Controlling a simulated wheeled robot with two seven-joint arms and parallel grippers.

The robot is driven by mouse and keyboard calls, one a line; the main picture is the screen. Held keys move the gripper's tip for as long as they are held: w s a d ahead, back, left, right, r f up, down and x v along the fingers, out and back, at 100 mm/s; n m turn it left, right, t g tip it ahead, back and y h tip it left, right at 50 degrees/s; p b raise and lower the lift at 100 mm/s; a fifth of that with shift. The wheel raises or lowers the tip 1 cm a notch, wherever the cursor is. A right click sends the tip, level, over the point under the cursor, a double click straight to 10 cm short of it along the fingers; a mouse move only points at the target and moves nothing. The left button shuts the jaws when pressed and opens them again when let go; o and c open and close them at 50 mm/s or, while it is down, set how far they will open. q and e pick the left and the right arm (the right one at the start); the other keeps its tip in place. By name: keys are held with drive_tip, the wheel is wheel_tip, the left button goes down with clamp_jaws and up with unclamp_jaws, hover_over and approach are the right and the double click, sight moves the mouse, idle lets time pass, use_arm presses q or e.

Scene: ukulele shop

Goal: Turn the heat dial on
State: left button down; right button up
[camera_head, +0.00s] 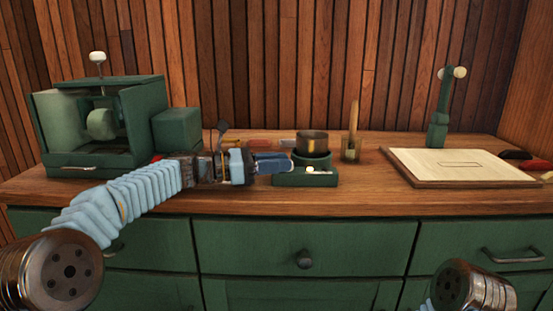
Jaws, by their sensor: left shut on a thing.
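A small green heater base (305,180) stands near the front of the wooden counter, with a dark, brass-banded pot (312,143) on it.
A green machine (150,95) with an open front stands at the left. A brush in a jar (351,148) is right of the pot. A pale board (470,164) and a green stand (438,125) are at the right. Drawers (285,238) lie below the counter edge.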

use_arm(q)
drive_tip(key=shift+f, duration=0.1)
drive_tip(key=c, duration=0.9)
unclamp_jaws()
drive_tip(key=shift+d, duration=0.1)
drive_tip(key=shift+o, duration=0.2)
drive_tip(key=b+v, duration=0.1)
drive_tip(key=v, duration=1.3)
drive_tip(key=shift+w, duration=0.1)
